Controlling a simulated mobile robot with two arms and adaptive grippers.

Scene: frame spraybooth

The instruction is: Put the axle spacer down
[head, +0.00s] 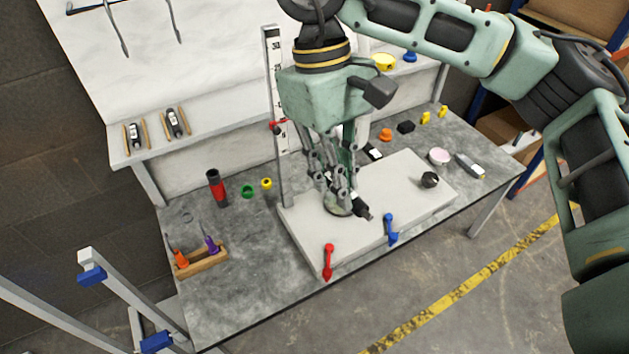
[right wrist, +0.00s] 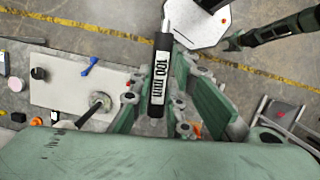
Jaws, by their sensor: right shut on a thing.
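My right gripper (head: 342,186) is shut on a black rod with bare metal ends and a white "100 mm" label, which I take for the axle spacer (right wrist: 160,78). In the head view its dark end (head: 362,209) sticks out beside the fingers, tilted, over the pale plate (head: 300,232). The fingers (right wrist: 157,98) hide part of it. A round grey piece with a dark post (right wrist: 98,106) stands on the plate close by. I cannot tell whether the rod touches anything. My left gripper (right wrist: 232,43) shows small and dark in the right wrist view, its jaws unclear.
A tall height scale (head: 274,90) stands behind the plate. Red (head: 328,262) and blue (head: 391,229) handles and a dark cylinder (head: 430,179) are on the plate. A red-black cylinder (head: 216,188) and a wooden tray (head: 203,260) stand left.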

